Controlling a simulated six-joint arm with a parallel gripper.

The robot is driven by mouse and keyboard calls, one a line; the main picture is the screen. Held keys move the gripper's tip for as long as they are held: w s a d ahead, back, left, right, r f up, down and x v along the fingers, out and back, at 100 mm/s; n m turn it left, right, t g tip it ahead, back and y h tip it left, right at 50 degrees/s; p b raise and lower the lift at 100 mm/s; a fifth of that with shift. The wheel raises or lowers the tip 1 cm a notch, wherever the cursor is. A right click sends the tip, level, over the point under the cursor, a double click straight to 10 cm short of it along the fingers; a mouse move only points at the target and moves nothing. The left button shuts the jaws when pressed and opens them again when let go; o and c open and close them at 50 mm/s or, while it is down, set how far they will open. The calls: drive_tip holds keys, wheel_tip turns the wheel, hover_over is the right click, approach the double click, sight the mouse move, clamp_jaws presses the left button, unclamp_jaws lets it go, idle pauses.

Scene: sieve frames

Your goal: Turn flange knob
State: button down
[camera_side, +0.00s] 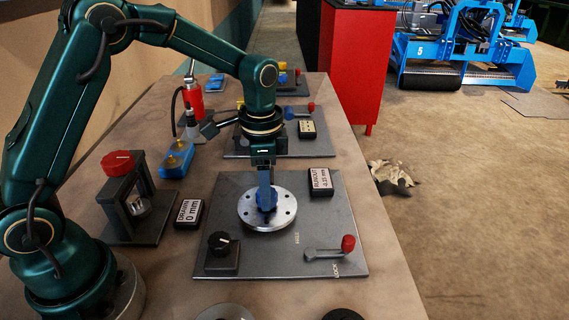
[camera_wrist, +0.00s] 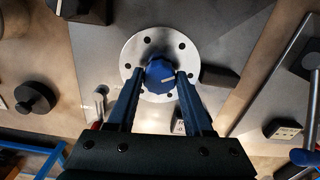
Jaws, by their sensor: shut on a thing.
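The flange knob is a blue, faceted knob (camera_wrist: 160,75) with a pale pointer line, at the centre of a round silver flange (camera_side: 284,216) with several bolt holes. The flange lies on a grey plate (camera_side: 325,225) on the table. In the side view the knob (camera_side: 266,199) is partly hidden by my gripper (camera_side: 266,190), which points straight down over it. In the wrist view my gripper's two dark blue fingers (camera_wrist: 160,78) reach to either side of the knob and are shut on it.
On the same plate are a black knob (camera_side: 221,243), a red-tipped lever (camera_side: 348,243) by a LOCK mark and a runout display (camera_side: 320,181). A drawdown display (camera_side: 188,213) and a red-topped press (camera_side: 118,163) stand to the left. A second plate with a lever lies behind.

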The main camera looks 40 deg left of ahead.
idle(0.3)
drive_tip(key=shift+c, duration=1.5)
unclamp_jaws()
drive_tip(key=shift+r, duration=2.65)
